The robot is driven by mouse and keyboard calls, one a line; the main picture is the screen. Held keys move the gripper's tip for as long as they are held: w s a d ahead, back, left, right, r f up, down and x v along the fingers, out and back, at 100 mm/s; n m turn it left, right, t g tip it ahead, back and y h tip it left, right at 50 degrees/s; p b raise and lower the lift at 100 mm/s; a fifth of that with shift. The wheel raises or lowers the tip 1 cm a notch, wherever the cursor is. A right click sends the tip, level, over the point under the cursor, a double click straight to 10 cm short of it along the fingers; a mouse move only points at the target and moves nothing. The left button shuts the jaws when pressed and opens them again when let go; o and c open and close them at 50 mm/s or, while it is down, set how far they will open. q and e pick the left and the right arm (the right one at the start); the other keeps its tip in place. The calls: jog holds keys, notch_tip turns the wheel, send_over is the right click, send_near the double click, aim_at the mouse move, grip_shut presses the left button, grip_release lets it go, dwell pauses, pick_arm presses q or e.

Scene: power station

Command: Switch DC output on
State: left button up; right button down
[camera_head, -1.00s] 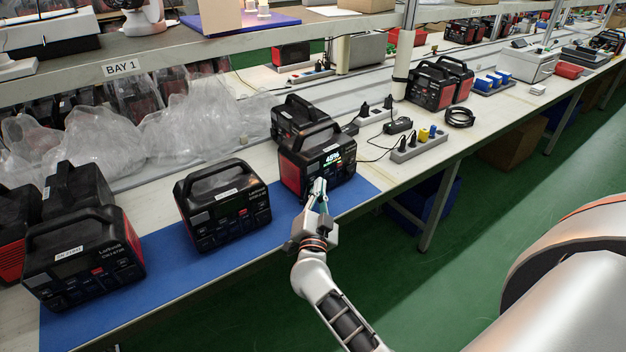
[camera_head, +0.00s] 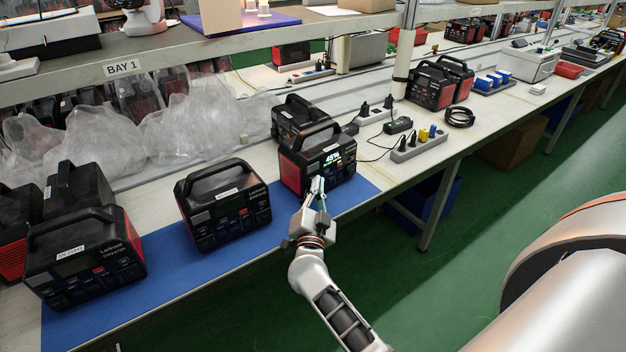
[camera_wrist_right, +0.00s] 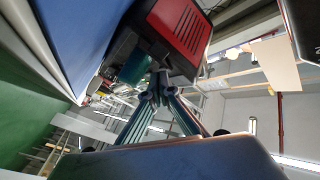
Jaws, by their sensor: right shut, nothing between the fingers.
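A black and red power station (camera_head: 318,160) with a lit screen reading about 45% stands on the blue mat (camera_head: 225,260). My right gripper (camera_head: 318,184) is shut and empty, its fingertips close to the lower front panel of this power station. I cannot tell whether they touch it. The DC output switch cannot be made out behind the fingers. In the right wrist view my fingers (camera_wrist_right: 160,90) meet just below the red side of a power station (camera_wrist_right: 172,35). My left gripper is not in view.
Another power station (camera_head: 225,205) with a dark screen stands to the left on the mat, and others (camera_head: 85,255) stand further left. A power strip (camera_head: 418,146) with plugs lies to the right. A shelf (camera_head: 220,48) runs above the back of the bench.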

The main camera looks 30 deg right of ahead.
jog(key=shift+w+r, duration=0.15)
jog(key=shift+r, duration=0.05)
dwell(0.6)
jog(key=shift+s+p, duration=0.35)
jog(key=shift+p, duration=0.2)
jog(key=shift+s+f, duration=0.1)
jog(key=shift+s, duration=0.2)
jog(key=shift+d+f, duration=0.1)
jog(key=shift+s+d+p, duration=0.2)
jog(key=shift+s+p, duration=0.85)
jog(key=shift+s, duration=0.3)
jog(key=s, duration=0.1)
jog(key=s+p, duration=0.1)
jog(key=s, duration=0.1)
jog(key=shift+s+d+p, duration=0.15)
jog(key=shift+d+p, duration=0.15)
jog(key=shift+p, duration=0.1)
